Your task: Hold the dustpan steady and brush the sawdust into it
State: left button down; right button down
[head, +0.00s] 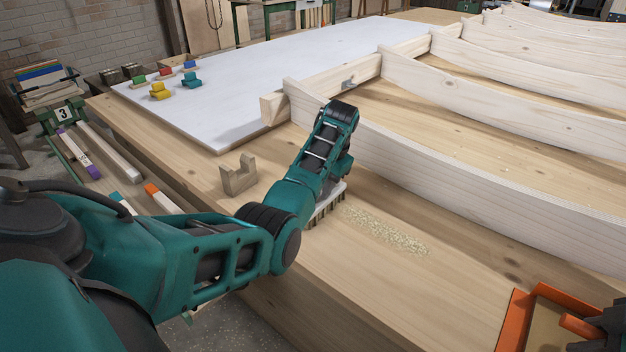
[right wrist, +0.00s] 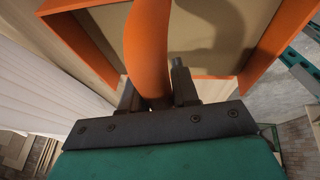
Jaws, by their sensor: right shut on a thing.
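The brush (head: 327,205) stands bristles down on the wooden bench, at the left end of the sawdust. My left arm reaches over it; my left gripper's fingers are hidden behind my own arm, so their hold on the brush cannot be made out. The pale sawdust (head: 395,237) lies in a strip to the right of the brush. The orange dustpan (head: 515,318) is at the lower right, apart from the sawdust and partly cut off. My right gripper (right wrist: 157,92) is shut on its orange handle (right wrist: 148,45), which also shows in the head view (head: 580,326).
A pale wooden frame (head: 450,165) with curved ribs bounds the work strip behind. A notched wooden block (head: 238,175) stands left of the brush. A white board (head: 240,90) holds small coloured pieces (head: 160,91). The bench between sawdust and dustpan is clear.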

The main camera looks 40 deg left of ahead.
pick_arm(q)
jog(key=shift+w+d+r, duration=0.1)
jog(key=shift+d, duration=2.7)
jog(key=shift+w+d+f, duration=0.1)
jog(key=shift+d+f, duration=0.05)
jog(key=shift+d, duration=1.2)
jog(key=shift+d+f, duration=0.1)
jog(key=shift+d, duration=1.2)
jog(key=shift+d+r, duration=0.15)
jog(key=shift+d, duration=2.1)
jog(key=shift+w+d, duration=0.15)
jog(key=shift+d, duration=2.25)
jog(key=a+r, duration=0.3)
jog(key=r, duration=0.4)
jog(key=shift+a, duration=0.1)
jog(key=shift+a+x, duration=0.2)
jog(key=shift+x, duration=1)
jog(key=shift+a+x, duration=0.2)
jog(key=shift+x, duration=1)
